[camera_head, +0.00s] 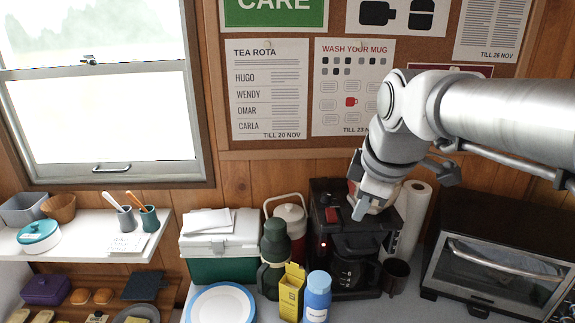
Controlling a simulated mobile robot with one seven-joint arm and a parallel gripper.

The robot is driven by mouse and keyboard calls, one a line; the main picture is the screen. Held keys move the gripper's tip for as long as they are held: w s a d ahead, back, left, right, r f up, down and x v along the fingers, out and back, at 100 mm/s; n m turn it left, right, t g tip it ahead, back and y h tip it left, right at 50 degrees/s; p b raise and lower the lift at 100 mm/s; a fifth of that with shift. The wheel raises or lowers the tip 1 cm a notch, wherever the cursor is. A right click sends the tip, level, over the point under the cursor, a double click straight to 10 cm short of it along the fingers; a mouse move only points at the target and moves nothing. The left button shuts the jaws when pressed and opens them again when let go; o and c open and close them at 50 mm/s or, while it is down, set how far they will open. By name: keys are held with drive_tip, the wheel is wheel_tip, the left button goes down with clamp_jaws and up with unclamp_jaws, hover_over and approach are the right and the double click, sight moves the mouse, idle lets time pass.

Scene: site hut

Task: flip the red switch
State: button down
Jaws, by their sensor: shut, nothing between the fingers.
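The black coffee maker (320,262) stands on the counter with a glass jug in its front. A small red switch (331,214) shows on its upper front, and a small reddish light shows lower on the same side. My gripper (359,212) points down in front of the machine's upper part, just right of the switch in the picture. It is shut and empty. From this view I cannot tell how far it is from the machine or whether it touches it. My wrist hides part of the machine's top.
A toaster oven (490,262) stands at the right, with a paper towel roll (411,222) and a dark mug (395,277) beside the machine. A blue bottle (317,297), yellow carton (291,293) and green flask (275,243) crowd its left front. A cool box (219,246) stands further left.

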sight(335, 226)
drive_tip(key=w+f+n+b, duration=0.3)
drive_tip(key=w+f+n, duration=0.1)
drive_tip(key=w+n, duration=0.1)
drive_tip(key=shift+w+f+b, duration=0.15)
drive_tip(key=shift+f+b, duration=0.1)
drive_tip(key=shift+b, duration=0.05)
drive_tip(key=x, duration=0.3)
drive_tip(key=w+b+x, duration=0.1)
drive_tip(key=x, duration=0.3)
drive_tip(key=r+x, duration=0.1)
drive_tip(key=x, duration=0.2)
drive_tip(key=shift+w+d+f, duration=0.15)
drive_tip(key=shift+w+f, duration=0.25)
drive_tip(key=shift+w, duration=0.15)
drive_tip(key=shift+w+r, duration=0.15)
drive_tip(key=shift+w, duration=0.7)
drive_tip(key=shift+r, duration=0.1)
